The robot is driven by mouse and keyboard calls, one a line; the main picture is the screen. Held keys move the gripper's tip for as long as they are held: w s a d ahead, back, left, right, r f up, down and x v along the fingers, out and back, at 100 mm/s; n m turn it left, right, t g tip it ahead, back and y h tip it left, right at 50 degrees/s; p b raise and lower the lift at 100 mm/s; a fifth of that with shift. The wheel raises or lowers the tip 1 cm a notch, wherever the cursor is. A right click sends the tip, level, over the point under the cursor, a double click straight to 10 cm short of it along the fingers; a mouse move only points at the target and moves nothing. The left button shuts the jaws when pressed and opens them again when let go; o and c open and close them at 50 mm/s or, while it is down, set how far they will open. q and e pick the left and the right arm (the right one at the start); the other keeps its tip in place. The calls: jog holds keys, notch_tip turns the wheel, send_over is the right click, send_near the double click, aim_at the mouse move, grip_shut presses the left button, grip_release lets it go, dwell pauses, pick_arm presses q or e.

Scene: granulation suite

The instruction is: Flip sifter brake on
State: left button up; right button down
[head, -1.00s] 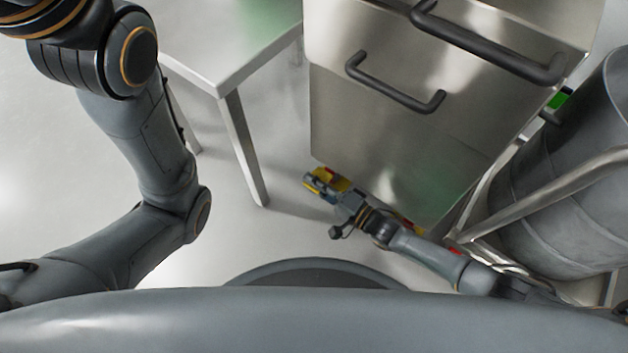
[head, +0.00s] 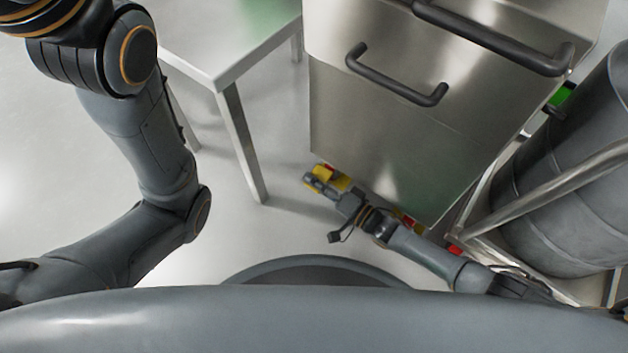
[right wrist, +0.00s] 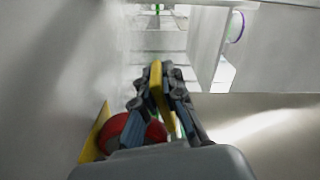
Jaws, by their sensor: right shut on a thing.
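The sifter appears to be the steel cabinet (head: 390,120) with dark bar handles. At its lower left corner, near the floor, is a yellow part (head: 322,171) with a bit of red. My right gripper (head: 311,182) is low beside that corner. In the right wrist view its fingers (right wrist: 157,88) are shut on a narrow yellow lever (right wrist: 156,80), probably the brake. A red round part (right wrist: 125,130) and a yellow plate (right wrist: 96,135) lie just left of the fingers. The lever's lower end is hidden by the gripper. My left gripper is out of view.
A steel table (head: 225,60) stands left of the cabinet, its front leg (head: 243,150) near my right gripper. A large grey drum (head: 560,185) in a tubular frame (head: 560,190) stands at the right. Open floor lies between the table leg and my base.

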jog(key=shift+f, duration=0.1)
jog(key=c, duration=1.4)
grip_release()
jog(key=shift+c, duration=0.2)
jog(key=v, duration=1.2)
